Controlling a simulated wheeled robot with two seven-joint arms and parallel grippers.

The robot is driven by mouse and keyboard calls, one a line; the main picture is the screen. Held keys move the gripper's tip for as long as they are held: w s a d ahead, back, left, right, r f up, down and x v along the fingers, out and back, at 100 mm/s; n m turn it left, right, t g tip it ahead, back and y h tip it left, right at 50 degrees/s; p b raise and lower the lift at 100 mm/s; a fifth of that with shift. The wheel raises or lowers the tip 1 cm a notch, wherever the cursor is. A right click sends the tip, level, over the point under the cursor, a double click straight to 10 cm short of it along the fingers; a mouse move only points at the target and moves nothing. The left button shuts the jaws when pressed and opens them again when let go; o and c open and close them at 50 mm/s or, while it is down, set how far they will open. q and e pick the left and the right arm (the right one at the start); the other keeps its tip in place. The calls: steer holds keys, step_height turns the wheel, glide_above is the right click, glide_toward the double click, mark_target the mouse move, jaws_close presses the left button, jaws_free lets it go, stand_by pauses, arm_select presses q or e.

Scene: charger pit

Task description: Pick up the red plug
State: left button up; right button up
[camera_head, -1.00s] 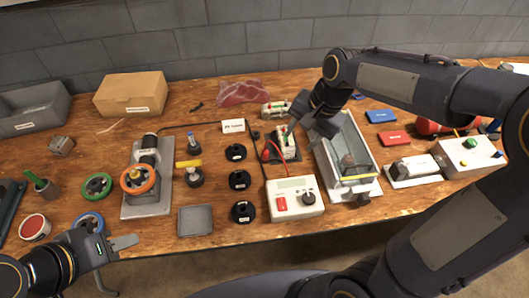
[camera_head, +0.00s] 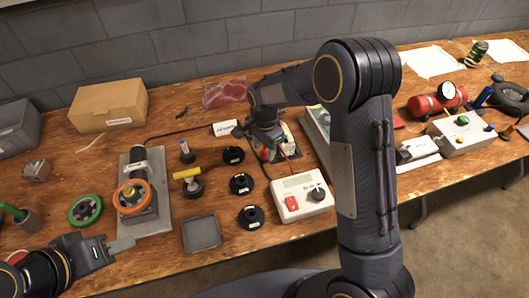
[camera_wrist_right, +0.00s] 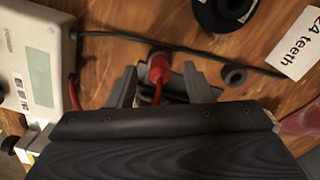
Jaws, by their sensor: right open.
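The red plug (camera_wrist_right: 159,68) stands between the two fingers of my right gripper (camera_wrist_right: 162,88) in the right wrist view, with its red cable running down toward the gripper body. The fingers are apart, with gaps on both sides of the plug. In the head view my right gripper (camera_head: 268,150) is over the area left of the meter's cables, and the red plug (camera_head: 265,154) shows only partly beside it. My left gripper (camera_head: 120,245) is at the lower left, near the table's front edge, away from the plug; its finger spacing is unclear.
A white meter box (camera_head: 303,195) stands close in front of the plug; it also shows in the right wrist view (camera_wrist_right: 35,62). Black spools (camera_head: 241,184) stand to the left. A black cable (camera_wrist_right: 200,48) runs behind the plug. My right arm hides much of the right middle.

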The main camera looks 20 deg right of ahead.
steer(key=shift+f, duration=0.7)
jaws_close()
steer(key=shift+r, duration=0.15)
steer(key=shift+r, duration=0.55)
steer(key=r, duration=0.2)
steer(key=shift+s+r, duration=0.3)
steer(key=shift+r, duration=0.05)
steer(key=s+r, duration=0.9)
steer(key=s, duration=0.4)
steer(key=shift+s+d+b, duration=0.25)
steer(key=shift+d+b, duration=0.05)
steer(key=shift+d, duration=0.15)
